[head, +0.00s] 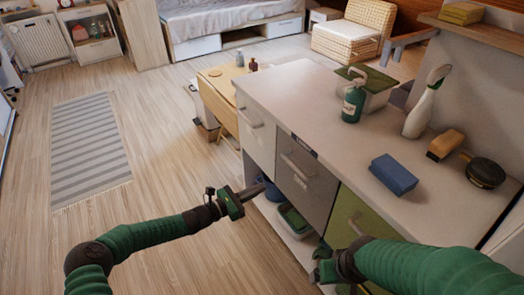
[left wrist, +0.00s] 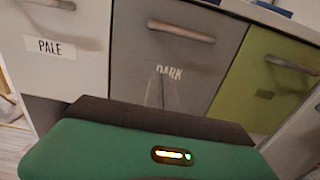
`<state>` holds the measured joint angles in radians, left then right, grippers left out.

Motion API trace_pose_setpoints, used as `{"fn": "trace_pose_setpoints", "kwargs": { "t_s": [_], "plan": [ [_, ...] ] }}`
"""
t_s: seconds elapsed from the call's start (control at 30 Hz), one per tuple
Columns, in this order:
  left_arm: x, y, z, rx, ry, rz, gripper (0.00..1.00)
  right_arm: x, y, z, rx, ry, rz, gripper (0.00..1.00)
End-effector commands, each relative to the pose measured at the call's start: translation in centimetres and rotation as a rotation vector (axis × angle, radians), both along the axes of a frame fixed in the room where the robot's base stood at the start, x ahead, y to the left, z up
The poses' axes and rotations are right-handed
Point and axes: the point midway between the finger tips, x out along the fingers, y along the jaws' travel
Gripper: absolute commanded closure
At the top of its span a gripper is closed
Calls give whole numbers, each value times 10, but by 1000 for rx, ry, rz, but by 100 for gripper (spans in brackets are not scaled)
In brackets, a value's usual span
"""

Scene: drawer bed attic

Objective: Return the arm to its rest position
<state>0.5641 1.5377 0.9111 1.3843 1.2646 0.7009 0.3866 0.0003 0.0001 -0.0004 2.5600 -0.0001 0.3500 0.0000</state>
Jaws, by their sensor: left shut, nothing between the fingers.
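My left gripper (head: 249,193) is shut and empty, in front of the cabinet's left and middle drawer fronts and low over the floor. In the left wrist view its green body fills the bottom, facing a white drawer (left wrist: 62,55) labelled PALE, a grey drawer (left wrist: 175,50) labelled DARK and a green drawer (left wrist: 268,85). All three drawer fronts look closed. My right gripper (head: 322,262) is at the lower right of the head view, close to the green drawer (head: 352,213). Its fingers are partly hidden, so I cannot tell how they stand.
The cabinet top (head: 300,95) bears a green bottle (head: 353,103), a spray bottle (head: 420,112), a blue block (head: 393,174) and a dark round tin (head: 485,172). A lower shelf holds a green-lined tray (head: 295,221). The wooden floor at left is clear around a striped rug (head: 88,150).

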Motion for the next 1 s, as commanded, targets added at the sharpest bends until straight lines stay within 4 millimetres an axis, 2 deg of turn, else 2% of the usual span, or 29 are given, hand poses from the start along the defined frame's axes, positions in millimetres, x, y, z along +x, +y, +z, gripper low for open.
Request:
{"fn": "trace_pose_setpoints", "kwargs": {
  "t_s": [0.07, 0.17, 0.27, 0.3, 0.33, 0.4, 0.47, 0.53, 0.6, 0.7, 0.8, 1.0],
  "plan": [
    [-2, -1, -1, 9, -3, -7, 100, 0, 0, 0, 0, 0, 0, 17],
    [-22, -17, -3, 105, -46, -88, 100, 0, 0, 0, 0, 0, 0, 17],
    [-79, -41, -17, 353, -161, -294, 100, 0, 0, 0, 0, 0, 1, 17],
    [-108, -43, -27, 483, -225, -402, 100, 0, 0, 0, 0, 0, 1, 17],
    [-129, -39, -35, 586, -276, -481, 100, 0, 0, 0, 0, 0, 1, 17],
    [-171, -15, -49, 819, -394, -661, 100, 0, 0, 0, 0, 0, 1, 17],
    [-200, 16, -54, 1004, -493, -803, 100, 0, 0, -1, 0, 0, 1, 17],
    [-226, 58, -51, 1194, -600, -950, 100, 0, 0, -1, 0, 0, 0, 17],
    [-244, 96, -41, 1346, -690, -1065, 100, 0, 0, -1, 0, 0, 0, 17],
    [-265, 140, -22, 1508, -792, -1190, 100, 0, 0, -1, 0, 0, 0, 17],
    [-283, 173, -3, 1629, -881, -1283, 100, 0, 0, -1, 0, 0, 1, 17],
    [-318, 216, 29, 1797, -1045, -1419, 100, 0, 0, -1, 0, 0, 1, 17]
  ]
}}
